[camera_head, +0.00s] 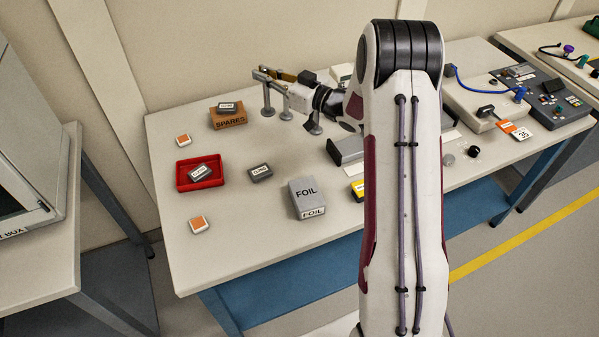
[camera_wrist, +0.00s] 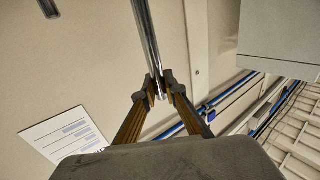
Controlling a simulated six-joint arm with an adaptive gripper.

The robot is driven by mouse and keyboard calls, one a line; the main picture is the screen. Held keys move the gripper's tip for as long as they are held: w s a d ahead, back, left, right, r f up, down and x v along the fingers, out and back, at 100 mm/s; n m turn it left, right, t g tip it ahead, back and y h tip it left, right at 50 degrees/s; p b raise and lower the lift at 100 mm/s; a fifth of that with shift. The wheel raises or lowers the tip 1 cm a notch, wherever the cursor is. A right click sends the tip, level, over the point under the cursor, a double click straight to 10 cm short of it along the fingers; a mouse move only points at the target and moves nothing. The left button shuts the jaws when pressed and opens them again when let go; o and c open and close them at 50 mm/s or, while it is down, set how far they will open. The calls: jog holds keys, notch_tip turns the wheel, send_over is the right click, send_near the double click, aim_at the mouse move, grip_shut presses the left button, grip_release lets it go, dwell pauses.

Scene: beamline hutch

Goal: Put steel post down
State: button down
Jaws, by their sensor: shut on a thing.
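My gripper (camera_head: 262,75) is above the back of the bench, pointing left. It is shut on a steel post, a slim shiny rod that shows between the fingertips (camera_wrist: 160,88) in the wrist view, where the steel post (camera_wrist: 146,35) runs to the upper edge. In the head view a steel post (camera_head: 267,97) hangs below the fingertips, with its wider foot low; I cannot tell whether the foot touches the bench. Other similar posts (camera_head: 286,104) (camera_head: 315,122) stand to its right, partly hidden by my wrist. The end of another rod (camera_wrist: 48,8) shows in the wrist view.
The bench (camera_head: 170,135) holds a SPARES box (camera_head: 229,122), a red tray (camera_head: 186,184), a dark small box (camera_head: 260,172), a FOIL box (camera_head: 306,197) and orange-topped blocks (camera_head: 183,140) (camera_head: 198,224). My arm hides the bench's middle. Bare surface lies left of the posts.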

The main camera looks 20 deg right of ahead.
jog(key=s+d+r, duration=0.3)
jog(key=s+d, duration=0.5)
jog(key=s, duration=0.2)
jog(key=s+a+n+g+y, duration=0.2)
jog(key=s+a+y, duration=0.1)
jog(key=s, duration=0.5)
jog(key=s+a+n+g+y, duration=0.2)
jog(key=s+a+n+g, duration=0.1)
jog(key=s, duration=0.4)
jog(key=shift+s+a+r+y, duration=0.35)
jog(key=shift+a+r+y, duration=0.05)
jog(key=shift+a, duration=0.3)
jog(key=shift+f, duration=0.15)
jog(key=shift+f, duration=2.9)
